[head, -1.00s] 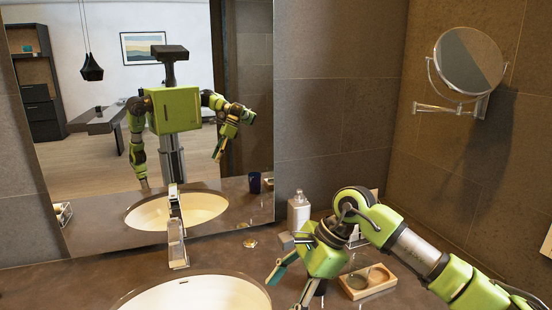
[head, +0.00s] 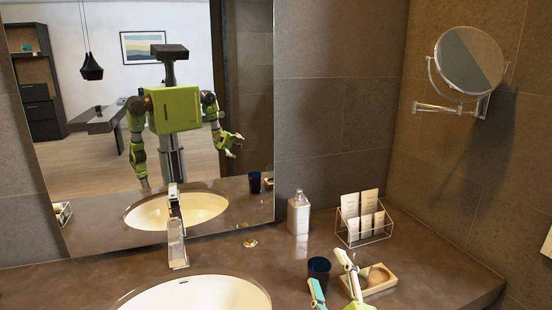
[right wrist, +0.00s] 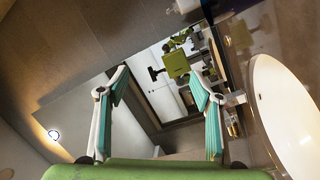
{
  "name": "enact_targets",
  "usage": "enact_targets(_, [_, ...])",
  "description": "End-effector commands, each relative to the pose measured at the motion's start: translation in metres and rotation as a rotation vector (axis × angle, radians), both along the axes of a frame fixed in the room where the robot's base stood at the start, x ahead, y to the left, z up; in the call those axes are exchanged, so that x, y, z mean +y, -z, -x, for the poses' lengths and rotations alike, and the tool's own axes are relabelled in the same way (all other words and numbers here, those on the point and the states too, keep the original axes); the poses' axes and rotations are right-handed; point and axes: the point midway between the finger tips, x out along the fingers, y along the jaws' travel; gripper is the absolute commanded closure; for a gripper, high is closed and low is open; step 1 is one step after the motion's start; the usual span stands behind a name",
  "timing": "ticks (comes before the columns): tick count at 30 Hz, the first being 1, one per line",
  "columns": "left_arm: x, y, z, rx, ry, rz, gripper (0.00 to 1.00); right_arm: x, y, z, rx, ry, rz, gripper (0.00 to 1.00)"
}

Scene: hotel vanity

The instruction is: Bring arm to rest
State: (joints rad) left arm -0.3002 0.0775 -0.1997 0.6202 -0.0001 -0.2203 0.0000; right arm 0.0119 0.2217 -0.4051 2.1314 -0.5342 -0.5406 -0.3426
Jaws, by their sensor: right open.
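My right gripper (head: 331,275) shows at the bottom of the head view, low over the right part of the counter. Its two fingers are spread apart, with nothing between them. In the right wrist view the open gripper (right wrist: 155,95) also has a clear gap between its green-padded fingers. A dark blue cup (head: 319,268) and a wooden tray (head: 381,284) stand on the counter close behind the fingers in the picture. The finger tips partly cover both. My left gripper is not directly in view.
A sink (head: 195,296) and faucet (head: 176,240) are at the left. A soap bottle (head: 298,216) and a wire rack of packets (head: 364,220) stand at the back. A round mirror (head: 469,62) juts from the right wall. The counter's right end is bare.

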Motion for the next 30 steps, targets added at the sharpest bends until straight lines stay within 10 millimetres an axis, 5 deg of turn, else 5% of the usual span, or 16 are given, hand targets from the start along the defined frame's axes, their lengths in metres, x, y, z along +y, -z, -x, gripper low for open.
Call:
enact_targets(3, [0.0, 0.0, -0.001, -0.001, 0.0, 0.0, 0.25, -0.041, 0.077, 0.035, 0.294, 0.13, -0.193, 0.4])
enact_targets(10, [0.0, 0.0, -0.001, -0.001, 0.001, 0.0, 0.25, -0.08, 0.185, 0.133, 0.751, 0.343, -0.448, 0.4])
enact_targets(15, [0.0, 0.0, -0.001, -0.001, 0.001, -0.001, 0.25, -0.089, 0.228, 0.203, 0.99, 0.458, -0.556, 0.4])
enact_targets(24, [0.002, 0.0, -0.001, -0.001, 0.002, -0.002, 0.25, -0.091, 0.261, 0.311, 1.309, 0.621, -0.667, 0.4])
enact_targets(30, [0.002, 0.0, -0.001, -0.001, 0.002, -0.002, 0.25, -0.089, 0.31, 0.301, 1.333, 0.631, -0.659, 0.4])
